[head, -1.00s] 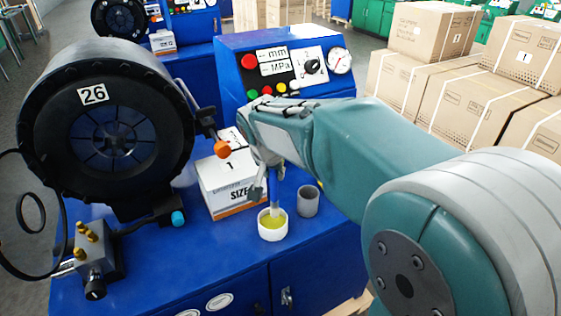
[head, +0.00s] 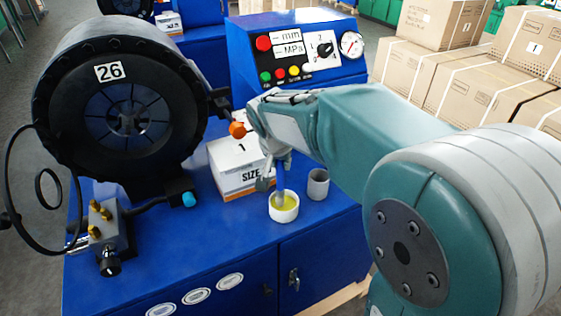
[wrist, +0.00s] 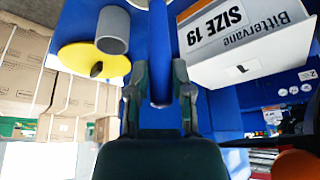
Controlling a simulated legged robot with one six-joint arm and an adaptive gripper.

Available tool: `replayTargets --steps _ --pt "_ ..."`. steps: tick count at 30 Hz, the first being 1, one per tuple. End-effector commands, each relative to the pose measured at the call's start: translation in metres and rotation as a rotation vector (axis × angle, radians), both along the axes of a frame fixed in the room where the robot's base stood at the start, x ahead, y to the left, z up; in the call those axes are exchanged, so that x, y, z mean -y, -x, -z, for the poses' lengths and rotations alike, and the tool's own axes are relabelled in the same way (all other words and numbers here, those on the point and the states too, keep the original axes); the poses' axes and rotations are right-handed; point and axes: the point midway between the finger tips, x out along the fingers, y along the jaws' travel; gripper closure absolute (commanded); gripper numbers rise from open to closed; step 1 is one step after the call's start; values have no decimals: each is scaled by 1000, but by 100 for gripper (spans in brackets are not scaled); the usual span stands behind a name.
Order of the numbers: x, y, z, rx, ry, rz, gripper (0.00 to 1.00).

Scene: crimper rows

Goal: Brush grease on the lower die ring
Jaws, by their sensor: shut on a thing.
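The crimper (head: 122,110), a big black ring marked 26, stands at the left with its dark die ring (head: 128,118) facing me. A white pot of yellow grease (head: 284,212) stands on the blue bench right of it. My gripper (head: 272,172) is above the pot, shut on a brush (head: 281,182). The brush points down and its lower end meets the grease inside the pot. In the wrist view my gripper (wrist: 160,98) is shut around the brush's blue handle (wrist: 160,50). The bristles are hidden.
A grey cup (head: 318,184) stands right of the pot. A white SIZE box (head: 238,168) stands behind it, near an orange knob (head: 238,130). A valve block (head: 108,240) with a hose is at the left. The control console (head: 298,55) is behind.

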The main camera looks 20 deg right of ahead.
Motion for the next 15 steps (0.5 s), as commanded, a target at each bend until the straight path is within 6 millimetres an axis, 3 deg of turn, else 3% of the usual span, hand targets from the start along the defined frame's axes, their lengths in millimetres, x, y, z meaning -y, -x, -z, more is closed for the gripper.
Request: replayTargets --steps 15 --pt "-1 0 5 0 2 0 100"
